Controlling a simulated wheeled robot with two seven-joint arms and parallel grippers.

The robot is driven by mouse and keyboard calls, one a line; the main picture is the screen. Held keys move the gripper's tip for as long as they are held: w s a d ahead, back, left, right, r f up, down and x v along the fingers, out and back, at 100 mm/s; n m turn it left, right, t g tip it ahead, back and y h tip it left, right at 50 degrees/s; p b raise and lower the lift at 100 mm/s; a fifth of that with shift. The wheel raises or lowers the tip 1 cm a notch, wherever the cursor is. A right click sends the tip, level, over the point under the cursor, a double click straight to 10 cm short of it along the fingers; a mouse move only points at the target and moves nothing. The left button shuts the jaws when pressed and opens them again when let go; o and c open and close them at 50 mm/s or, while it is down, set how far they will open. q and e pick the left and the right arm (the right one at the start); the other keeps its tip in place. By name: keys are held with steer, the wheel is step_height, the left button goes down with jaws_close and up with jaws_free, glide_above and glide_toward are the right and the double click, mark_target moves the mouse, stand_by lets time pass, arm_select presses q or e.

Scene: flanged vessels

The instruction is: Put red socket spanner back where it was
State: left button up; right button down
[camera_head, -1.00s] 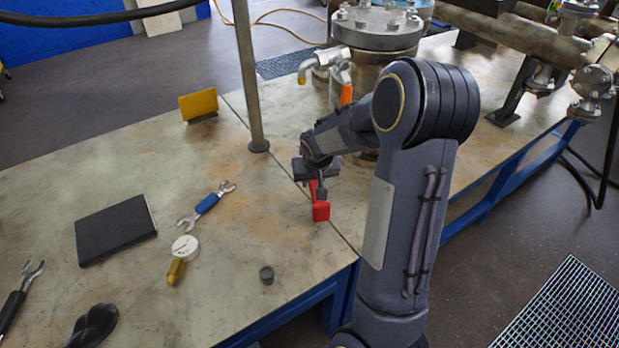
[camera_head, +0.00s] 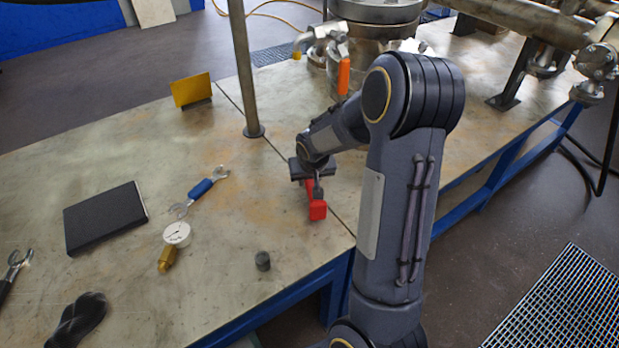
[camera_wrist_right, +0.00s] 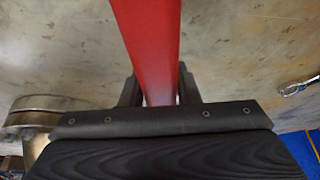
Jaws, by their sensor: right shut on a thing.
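The red socket spanner (camera_head: 317,209) is at my right gripper (camera_head: 314,187) in the head view, near the table's right edge. In the right wrist view its red bar (camera_wrist_right: 150,45) runs between the two dark fingers of my right gripper (camera_wrist_right: 154,90), which is shut on it. The gripper body hides part of the spanner, and I cannot tell whether the spanner touches the table. My left gripper is not in view.
A post (camera_head: 243,70) and a flanged vessel (camera_head: 375,15) stand behind my gripper.

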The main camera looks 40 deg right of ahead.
steer(key=shift+f+b, duration=0.55)
steer(key=c, duration=1)
jaws_free()
steer(key=p+v, duration=0.2)
steer(key=v, duration=0.5)
steer(key=shift+s+r, duration=0.15)
steer(key=shift+r, duration=0.2)
